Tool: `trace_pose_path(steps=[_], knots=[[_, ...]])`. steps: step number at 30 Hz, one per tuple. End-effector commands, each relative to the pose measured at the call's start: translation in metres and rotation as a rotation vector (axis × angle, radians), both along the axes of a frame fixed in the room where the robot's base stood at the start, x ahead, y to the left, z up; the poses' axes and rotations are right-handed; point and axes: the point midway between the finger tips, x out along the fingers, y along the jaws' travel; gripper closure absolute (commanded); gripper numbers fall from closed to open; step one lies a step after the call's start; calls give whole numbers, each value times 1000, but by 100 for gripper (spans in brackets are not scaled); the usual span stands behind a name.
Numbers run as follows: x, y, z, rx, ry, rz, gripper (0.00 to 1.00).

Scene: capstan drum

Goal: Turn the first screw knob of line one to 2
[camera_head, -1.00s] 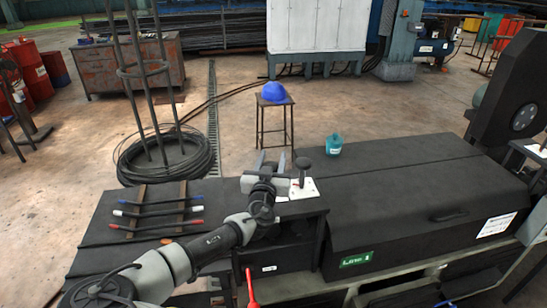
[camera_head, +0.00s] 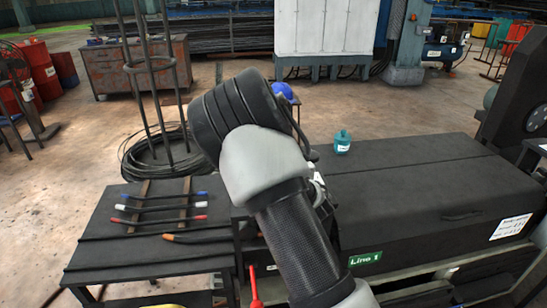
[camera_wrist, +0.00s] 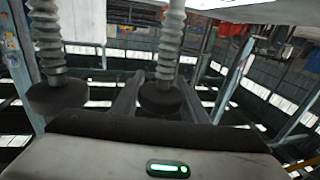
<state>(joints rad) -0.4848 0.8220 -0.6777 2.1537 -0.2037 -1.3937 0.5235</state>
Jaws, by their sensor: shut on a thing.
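In the wrist view, two dark round knobs hang from pale ribbed stems. The left knob (camera_wrist: 56,97) stands free, outside my fingers. The other knob (camera_wrist: 162,100) is between the fingers of my gripper (camera_wrist: 163,108), which are shut on it. I cannot tell which number either knob is set to. In the head view, my arm hides the gripper and the knobs. The green Line 1 sign (camera_head: 365,259) is on the front of the long black housing (camera_head: 420,185), just right of my arm.
A teal container (camera_head: 342,142) stands on the housing. Left of my arm, a black table (camera_head: 90,245) holds several rods with coloured ends (camera_head: 160,208). A wire coil (camera_head: 150,155) with upright bars stands behind it. A red handle (camera_head: 254,285) rises in front.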

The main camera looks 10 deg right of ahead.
Motion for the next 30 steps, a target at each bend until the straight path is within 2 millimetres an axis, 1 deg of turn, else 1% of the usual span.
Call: trace_pose_path(steps=[7, 19, 20, 22, 23, 30], knots=[[0, 1, -1, -1, 3, 46, 82], [0, 2, -2, 0, 5, 52, 82], [-1, 2, -2, 0, 6, 52, 57], [-1, 2, -2, 0, 5, 52, 45], [0, 2, -2, 0, 5, 52, 41], [0, 2, -1, 0, 4, 51, 41]])
